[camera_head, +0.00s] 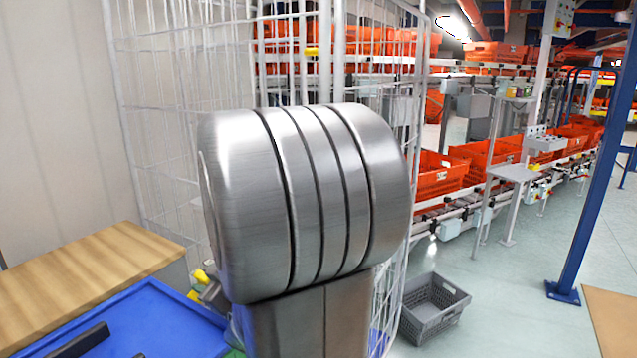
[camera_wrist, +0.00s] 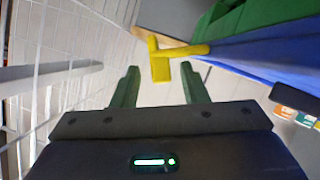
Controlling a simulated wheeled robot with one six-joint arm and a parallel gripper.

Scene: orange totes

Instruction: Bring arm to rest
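My gripper (camera_wrist: 160,70) shows in the wrist view with two green fingers spread apart and nothing between them. A yellow bar-shaped part (camera_wrist: 178,52) lies beyond the fingertips, apart from them as far as I can tell. In the head view my own metal arm link fills the middle and hides my gripper and much of what lies behind it.
A white wire cage (camera_head: 165,120) stands close behind my arm. A blue tray (camera_head: 165,315) and a wooden board (camera_head: 85,270) are at lower left. A grey crate (camera_head: 435,305) sits on the floor. Orange totes (camera_head: 440,175) line a conveyor. A blue post (camera_head: 588,190) stands right.

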